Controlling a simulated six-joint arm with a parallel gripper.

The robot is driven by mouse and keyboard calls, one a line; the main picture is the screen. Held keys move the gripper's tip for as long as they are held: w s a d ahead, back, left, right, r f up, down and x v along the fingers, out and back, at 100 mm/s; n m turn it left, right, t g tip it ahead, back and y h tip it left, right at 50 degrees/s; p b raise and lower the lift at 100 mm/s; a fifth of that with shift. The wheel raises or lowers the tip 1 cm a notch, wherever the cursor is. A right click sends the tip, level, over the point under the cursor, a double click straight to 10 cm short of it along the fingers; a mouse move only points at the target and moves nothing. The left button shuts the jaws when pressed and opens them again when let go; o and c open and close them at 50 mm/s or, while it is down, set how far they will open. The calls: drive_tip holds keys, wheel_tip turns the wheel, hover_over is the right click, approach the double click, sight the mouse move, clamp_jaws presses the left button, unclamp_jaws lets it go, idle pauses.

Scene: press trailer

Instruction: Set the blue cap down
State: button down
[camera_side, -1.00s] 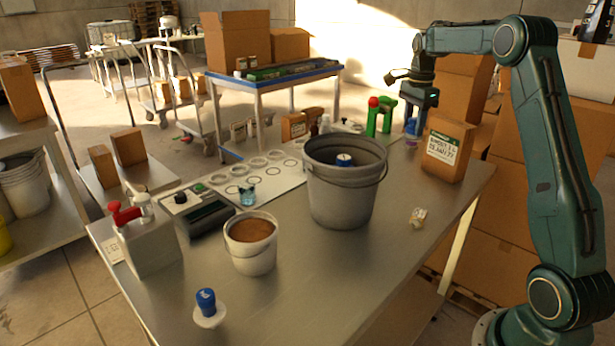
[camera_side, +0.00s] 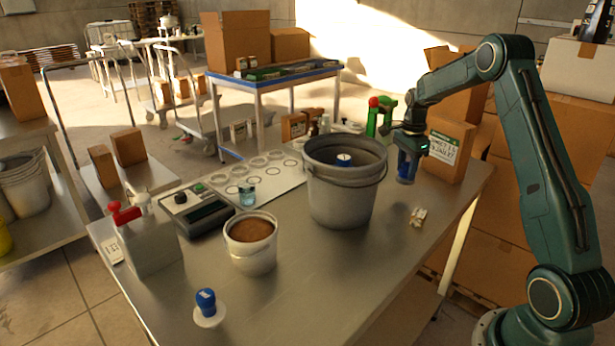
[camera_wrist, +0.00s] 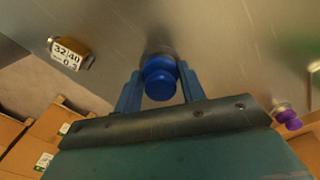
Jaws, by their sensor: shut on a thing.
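My gripper (camera_side: 405,172) is over the right part of the metal table, between the large grey bucket and the table's right edge. It is shut on a blue cap (camera_wrist: 160,78), a rounded knob held between both fingers in the wrist view. Its lower part blends into the grey table in that view. In the side view the fingers and the cap form one blue shape pointing down. It looks a little above the table, but the exact gap is hard to tell.
The grey bucket (camera_side: 338,200) stands left of my gripper; a labelled carton (camera_side: 450,150) stands behind it. A small labelled piece (camera_side: 417,217) lies in front and shows in the wrist view (camera_wrist: 70,52). Another blue-handled piece (camera_side: 206,305) stands front left. The table's front middle is clear.

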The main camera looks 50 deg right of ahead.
sight(406, 171)
drive_tip(key=shift+f, duration=0.15)
drive_tip(key=shift+f, duration=2)
drive_tip(key=shift+f, duration=0.1)
drive_tip(key=c, duration=0.8)
unclamp_jaws()
drive_tip(key=shift+c, duration=0.2)
wheel_tip(406, 171, up, 12)
drive_tip(key=shift+r, duration=0.1)
drive_tip(key=shift+a+r, duration=0.1)
